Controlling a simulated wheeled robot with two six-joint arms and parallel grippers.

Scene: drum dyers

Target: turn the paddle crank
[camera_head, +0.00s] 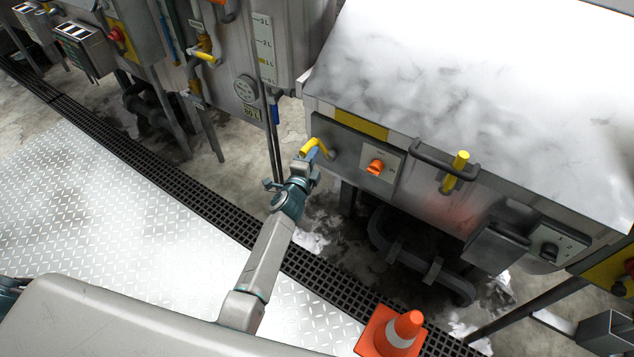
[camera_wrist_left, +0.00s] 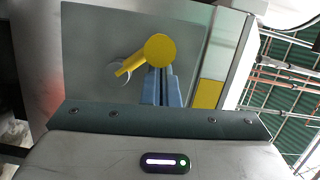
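The paddle crank (camera_head: 311,146) is a yellow handle on a short arm at the left end of the steel vat's front. In the left wrist view the crank (camera_wrist_left: 160,49) shows its round grip end toward me, with its arm running down-left to a pale round hub. My left gripper (camera_head: 318,156) reaches up to the crank from below. In the left wrist view its blue fingers (camera_wrist_left: 159,84) are close together, and their tips are hidden behind the grip; they appear shut on it. My right gripper is in neither view.
Right of the crank are an orange knob (camera_head: 375,167), a dark bar handle (camera_head: 440,164) and a yellow upright grip (camera_head: 455,171) on the vat front (camera_head: 420,195). An orange cone (camera_head: 408,326) stands near the floor grate (camera_head: 330,283). Patterned metal floor is clear at left.

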